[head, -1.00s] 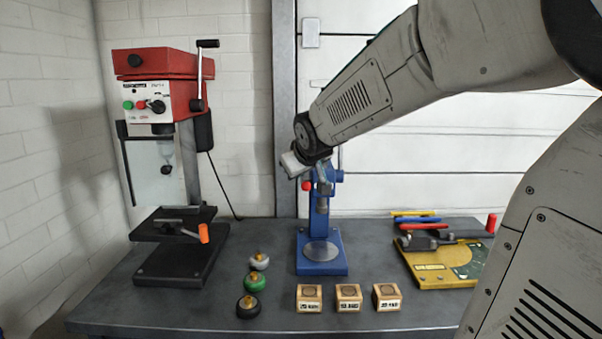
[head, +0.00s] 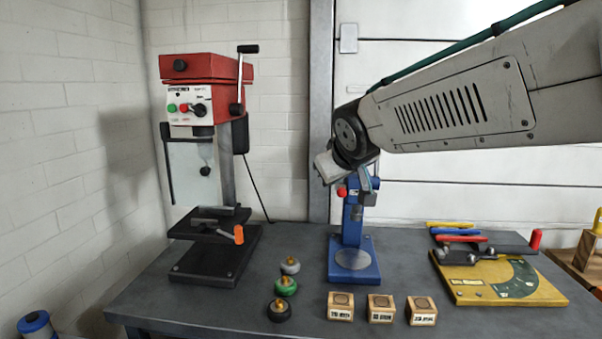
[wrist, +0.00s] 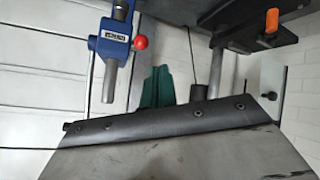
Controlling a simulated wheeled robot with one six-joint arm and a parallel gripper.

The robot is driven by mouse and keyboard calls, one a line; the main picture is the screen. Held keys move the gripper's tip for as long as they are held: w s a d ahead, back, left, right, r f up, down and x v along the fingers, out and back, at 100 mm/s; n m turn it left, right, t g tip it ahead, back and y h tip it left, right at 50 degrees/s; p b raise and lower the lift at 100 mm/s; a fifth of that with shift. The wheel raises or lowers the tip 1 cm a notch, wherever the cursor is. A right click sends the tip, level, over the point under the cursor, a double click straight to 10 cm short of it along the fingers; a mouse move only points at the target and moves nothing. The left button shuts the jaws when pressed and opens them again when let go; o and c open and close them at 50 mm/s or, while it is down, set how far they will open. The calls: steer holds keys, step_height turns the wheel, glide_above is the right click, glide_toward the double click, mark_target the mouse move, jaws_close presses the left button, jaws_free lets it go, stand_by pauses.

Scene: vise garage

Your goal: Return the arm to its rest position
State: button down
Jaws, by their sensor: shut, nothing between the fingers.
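My arm reaches in from the right in the head view. Its wrist hangs in front of the upper part of the blue press (head: 353,225). My gripper (head: 368,192) is small and partly lost against the press. It looks shut and empty. I cannot tell whether it touches the press. The press's blue head also shows in the wrist view (wrist: 110,35), with its red ball knob (wrist: 140,42) beside it. A large grey surface with a dark bolted edge fills the bottom of the wrist view.
The red drill press (head: 205,95) stands left on the bench (head: 190,305). Three knobs (head: 286,287) and three wooden blocks (head: 381,308) sit along the front. A yellow plate (head: 470,288) with tools lies right. A blue spool-like object (head: 35,324) shows at lower left.

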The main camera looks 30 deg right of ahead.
stand_by(0.4)
steer(key=s+a+f+g+y, duration=0.2)
steer(key=s+a+f+g, duration=0.2)
steer(key=s, duration=0.7)
steer(key=s+a+f+g+y, duration=0.2)
steer(key=s+a+f+g, duration=0.2)
steer(key=s+a+f, duration=0.4)
steer(key=s, duration=0.3)
steer(key=shift+s+a+f, duration=0.15)
steer(key=shift+a+f, duration=0.1)
steer(key=shift+f, duration=0.15)
steer(key=shift+d, duration=0.15)
